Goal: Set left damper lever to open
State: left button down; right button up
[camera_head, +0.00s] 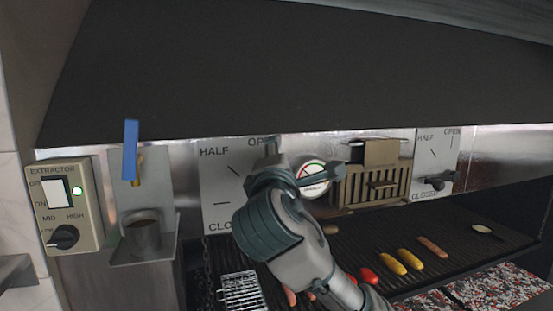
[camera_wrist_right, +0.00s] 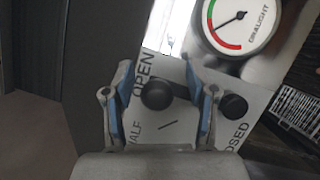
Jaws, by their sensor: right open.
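The left damper plate (camera_head: 215,180) shows in the head view with HALF readable and its other labels partly covered by my right arm. In the right wrist view the same plate (camera_wrist_right: 185,128) carries OPEN, HALF and CLOSED. The left damper lever's black knob (camera_wrist_right: 156,95) is beside OPEN, past the HALF tick. A second black round part (camera_wrist_right: 233,106), apparently the pivot, is near CLOSED. My right gripper (camera_wrist_right: 158,82) is open, its blue-lined fingers on either side of the knob with gaps visible. In the head view the lever is hidden behind my right arm.
A draught gauge (camera_head: 313,177) and slotted vent (camera_head: 375,186) are right of the plate. The right damper lever (camera_head: 437,182) is farther right. An extractor switch box (camera_head: 85,210) and cup holder (camera_head: 142,240) are left. Food lies on the grill (camera_head: 355,232) below; the dark hood (camera_head: 290,75) overhangs.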

jog(key=s+f, duration=0.1)
jog(key=s, duration=1)
jog(key=shift+s+a+f, duration=0.3)
jog(key=shift+a+f, duration=0.1)
jog(key=shift+a, duration=0.05)
